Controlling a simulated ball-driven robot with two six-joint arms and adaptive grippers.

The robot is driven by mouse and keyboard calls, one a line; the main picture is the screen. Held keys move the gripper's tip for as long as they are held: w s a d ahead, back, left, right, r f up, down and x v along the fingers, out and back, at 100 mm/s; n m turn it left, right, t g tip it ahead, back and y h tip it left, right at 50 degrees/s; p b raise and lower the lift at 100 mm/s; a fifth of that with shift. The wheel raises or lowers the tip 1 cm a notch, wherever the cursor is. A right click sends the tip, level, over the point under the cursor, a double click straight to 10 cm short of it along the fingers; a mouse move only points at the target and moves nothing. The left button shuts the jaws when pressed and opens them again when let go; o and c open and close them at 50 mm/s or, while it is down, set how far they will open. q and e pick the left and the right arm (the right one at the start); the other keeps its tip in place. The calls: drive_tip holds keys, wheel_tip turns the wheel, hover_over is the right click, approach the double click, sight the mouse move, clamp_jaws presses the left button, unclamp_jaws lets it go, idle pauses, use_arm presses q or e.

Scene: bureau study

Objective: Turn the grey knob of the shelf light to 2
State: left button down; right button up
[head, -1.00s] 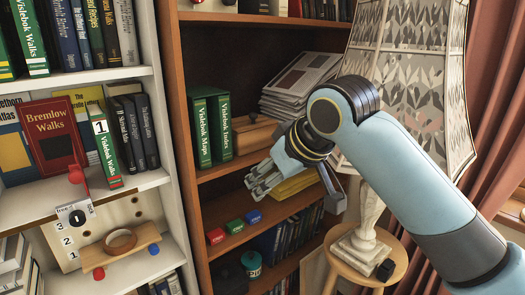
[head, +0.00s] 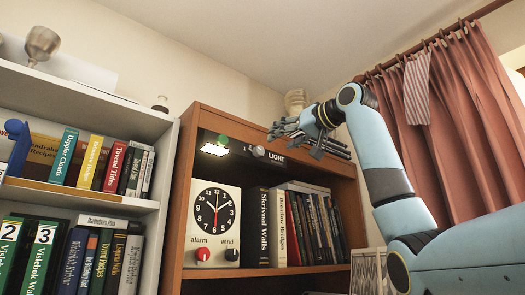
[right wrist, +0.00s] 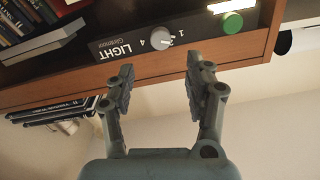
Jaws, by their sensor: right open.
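The shelf light's dark panel, with the word LIGHT, sits under the top board of the brown bookcase. Its grey knob (head: 258,151) is round and shows just left of that word; it also shows in the right wrist view (right wrist: 161,37). There, digits 4 and 1 are readable beside the knob; its exact setting is hard to tell. My right gripper (head: 284,131) is open and empty, in front of the bookcase top near the knob. In the right wrist view its fingers (right wrist: 161,72) stand apart, with the knob beyond the gap, not touched. My left gripper is out of view.
A green button (head: 222,139) and a lit lamp (head: 214,150) are left of the knob. A clock panel (head: 213,222) with red and black knobs and several books stand on the shelf below. A white bookcase is at left, curtains (head: 450,110) at right.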

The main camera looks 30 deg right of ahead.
sight(261, 150)
drive_tip(key=w+p, duration=0.1)
drive_tip(key=w, duration=0.2)
drive_tip(key=w+p, duration=0.1)
drive_tip(key=w, duration=0.2)
drive_tip(key=w+a+p, duration=0.1)
drive_tip(key=w+p, duration=0.1)
drive_tip(key=w, duration=0.1)
drive_tip(key=shift+w+f, duration=0.1)
drive_tip(key=shift+w, duration=0.2)
clamp_jaws()
